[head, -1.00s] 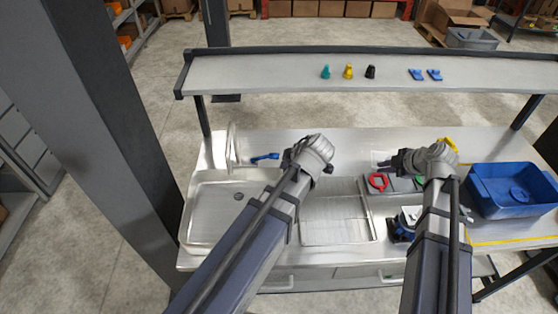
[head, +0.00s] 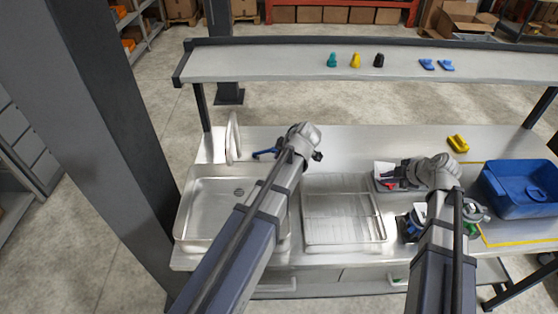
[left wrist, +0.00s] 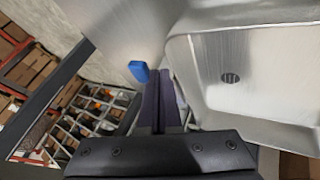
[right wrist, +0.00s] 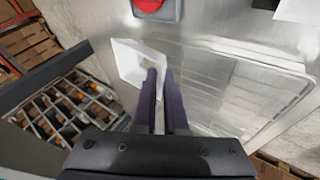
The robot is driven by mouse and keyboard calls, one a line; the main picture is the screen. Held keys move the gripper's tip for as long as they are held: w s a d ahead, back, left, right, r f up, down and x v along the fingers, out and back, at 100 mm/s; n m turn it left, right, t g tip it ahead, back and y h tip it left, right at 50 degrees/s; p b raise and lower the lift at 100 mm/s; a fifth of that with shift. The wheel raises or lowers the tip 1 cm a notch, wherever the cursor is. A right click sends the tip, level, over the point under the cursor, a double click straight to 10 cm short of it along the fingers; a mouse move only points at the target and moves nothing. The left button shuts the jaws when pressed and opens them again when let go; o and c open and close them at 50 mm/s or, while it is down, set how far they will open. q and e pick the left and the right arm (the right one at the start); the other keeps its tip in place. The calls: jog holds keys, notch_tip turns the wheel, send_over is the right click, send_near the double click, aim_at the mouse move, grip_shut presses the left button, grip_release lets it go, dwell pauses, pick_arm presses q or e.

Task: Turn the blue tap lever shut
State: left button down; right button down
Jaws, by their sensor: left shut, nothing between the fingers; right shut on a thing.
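The blue tap lever (head: 265,153) is beside the tap (head: 233,138) at the back of the sink, partly hidden by my left gripper (head: 284,151) in the head view. In the left wrist view the lever's blue end (left wrist: 139,71) is just left of my shut, empty left fingertips (left wrist: 160,74). I cannot tell whether they touch. My right gripper (head: 401,172) is over the right part of the bench. In the right wrist view its fingers (right wrist: 158,75) are shut on a white, thin-walled thing (right wrist: 126,60), partly hidden by them.
The sink basin (head: 218,205) is left of the ribbed drainer (head: 340,215). A red ring on a grey block (right wrist: 150,8) is near my right gripper. A blue bin (head: 515,205) and a yellow thing (head: 458,144) are at the right. A shelf (head: 285,67) spans the back.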

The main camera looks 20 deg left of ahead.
pick_arm(q)
jog(key=shift+w, duration=0.2)
jog(key=shift+w+r, duration=0.15)
jog(key=shift+w, duration=0.9)
pick_arm(e)
jog(key=shift+s, duration=0.15)
pick_arm(q)
jog(key=shift+s, duration=0.1)
pick_arm(e)
jog(key=shift+r, duration=0.1)
